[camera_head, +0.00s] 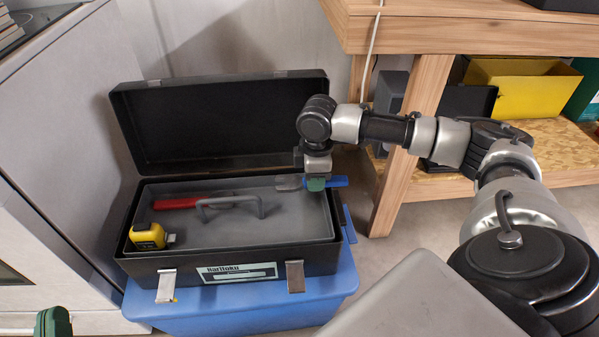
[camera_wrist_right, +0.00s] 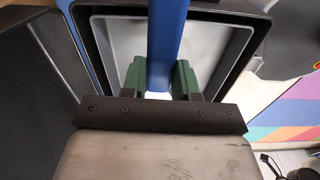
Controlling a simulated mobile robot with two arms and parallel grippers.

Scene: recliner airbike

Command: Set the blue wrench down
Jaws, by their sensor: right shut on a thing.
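The blue wrench shows its blue handle (camera_head: 339,181) and grey head at the right end of the open black toolbox (camera_head: 222,266). My right gripper (camera_head: 316,183) is shut on it, above the right part of the toolbox's grey tray (camera_head: 270,232). In the right wrist view the blue wrench (camera_wrist_right: 166,40) passes between the green fingers of my right gripper (camera_wrist_right: 158,80), with the tray behind it. Whether the wrench touches the tray or its rim I cannot tell. My left gripper (camera_head: 53,322) shows only a green part at the bottom left; its opening is hidden.
A red-handled tool (camera_head: 180,203) and a yellow tape measure (camera_head: 147,236) lie in the tray near its grey handle (camera_head: 232,203). The toolbox stands on a blue bin (camera_head: 240,312), its lid (camera_head: 225,125) open behind. A wooden workbench (camera_head: 400,150) stands at the right.

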